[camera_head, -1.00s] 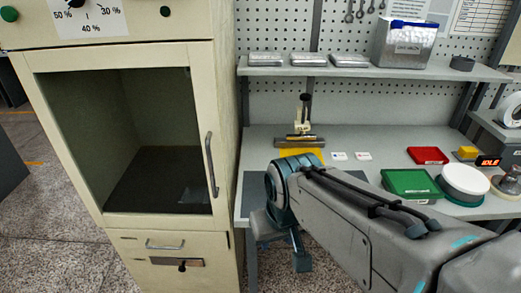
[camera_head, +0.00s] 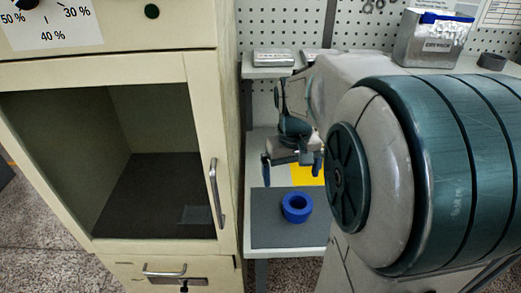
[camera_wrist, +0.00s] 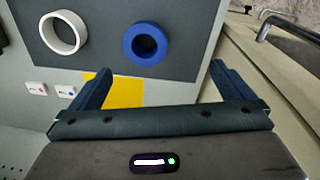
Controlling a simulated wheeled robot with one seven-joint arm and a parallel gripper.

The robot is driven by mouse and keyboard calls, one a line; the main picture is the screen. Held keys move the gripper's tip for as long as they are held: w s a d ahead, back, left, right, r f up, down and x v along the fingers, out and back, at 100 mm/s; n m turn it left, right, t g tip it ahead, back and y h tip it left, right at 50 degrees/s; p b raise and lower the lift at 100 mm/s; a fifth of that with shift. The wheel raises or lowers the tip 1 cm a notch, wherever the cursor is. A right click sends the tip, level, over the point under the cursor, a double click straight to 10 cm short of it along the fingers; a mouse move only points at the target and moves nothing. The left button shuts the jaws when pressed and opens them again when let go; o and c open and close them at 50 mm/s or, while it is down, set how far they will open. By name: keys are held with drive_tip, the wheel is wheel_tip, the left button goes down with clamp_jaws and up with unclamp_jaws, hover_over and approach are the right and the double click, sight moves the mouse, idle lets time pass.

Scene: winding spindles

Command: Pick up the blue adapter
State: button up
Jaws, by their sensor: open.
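The blue adapter (camera_head: 297,207) is a short, thick ring with a dark hole. It lies on the dark grey mat (camera_head: 270,226) near the front of the bench. It also shows in the wrist view (camera_wrist: 145,43), ahead of the fingers and between their lines. My gripper (camera_head: 292,176) is open and empty above the bench, behind the adapter in the head view. Its two fingers show in the wrist view (camera_wrist: 155,80), apart from the adapter. A white ring (camera_wrist: 63,32) lies on the same mat to the left in the wrist view; my arm hides it in the head view.
A yellow patch (camera_head: 308,175) lies behind the mat. The cream cabinet (camera_head: 230,130) with its handle (camera_head: 216,193) stands close on the left. A shelf above holds a metal box (camera_head: 432,40). My arm hides the bench's right part.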

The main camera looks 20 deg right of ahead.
drive_tip(key=w+d, duration=0.2)
drive_tip(key=d, duration=0.2)
approach(298, 200)
drive_tip(key=s+f, duration=0.1)
drive_tip(key=shift+g+y, duration=0.3)
drive_tip(key=shift+s+a+f, duration=0.1)
drive_tip(key=shift+a+f, duration=0.05)
drive_tip(key=shift+f, duration=0.85)
drive_tip(key=shift+s+a+f, duration=0.1)
drive_tip(key=shift+f, duration=0.9)
drive_tip(key=shift+s+a+f, duration=0.1)
drive_tip(key=shift+a+f, duration=0.05)
drive_tip(key=shift+f, duration=0.85)
drive_tip(key=c, duration=1)
